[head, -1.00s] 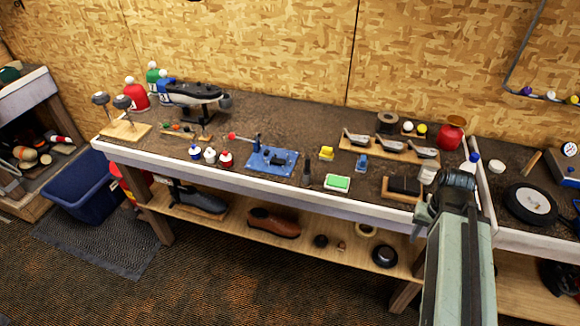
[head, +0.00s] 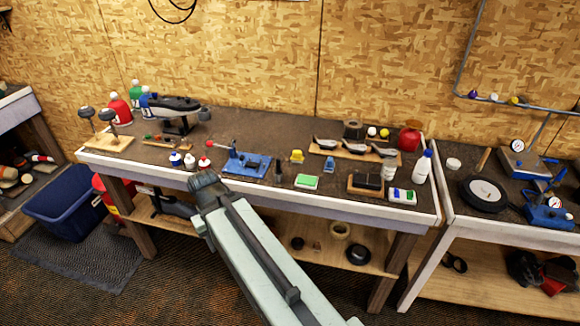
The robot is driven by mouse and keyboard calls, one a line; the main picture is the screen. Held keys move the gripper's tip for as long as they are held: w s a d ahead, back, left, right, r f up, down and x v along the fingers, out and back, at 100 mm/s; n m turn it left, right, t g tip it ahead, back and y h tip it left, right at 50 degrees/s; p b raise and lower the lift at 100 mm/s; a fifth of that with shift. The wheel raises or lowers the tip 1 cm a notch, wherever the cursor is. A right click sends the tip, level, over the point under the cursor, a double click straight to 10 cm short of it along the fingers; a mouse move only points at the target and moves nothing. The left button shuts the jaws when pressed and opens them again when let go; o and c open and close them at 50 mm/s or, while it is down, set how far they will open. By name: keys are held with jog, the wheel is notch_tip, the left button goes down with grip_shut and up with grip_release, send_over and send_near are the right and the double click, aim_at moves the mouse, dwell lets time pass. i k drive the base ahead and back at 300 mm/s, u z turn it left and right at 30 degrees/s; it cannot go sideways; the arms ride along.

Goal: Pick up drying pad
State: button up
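A small green pad with a white edge (head: 306,181) lies flat on the workbench (head: 320,202), near its front edge. It looks most like the drying pad, but the picture does not make this certain. My gripper (head: 205,182) is in front of the bench's front edge, left of the green pad and apart from it. Its fingers are too small and dark to show whether they are open or shut. My arm hides part of the lower shelf.
A blue tool base (head: 247,164) stands left of the pad, with a dark upright tool (head: 278,172) between them. A black block on a wooden board (head: 366,183) and a white bottle (head: 422,168) are to the right. Small bottles (head: 190,161) stand behind my gripper.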

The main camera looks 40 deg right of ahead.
aim_at(329, 164)
jog(key=u, duration=0.1)
jog(key=i, duration=1.5)
jog(key=z, duration=0.05)
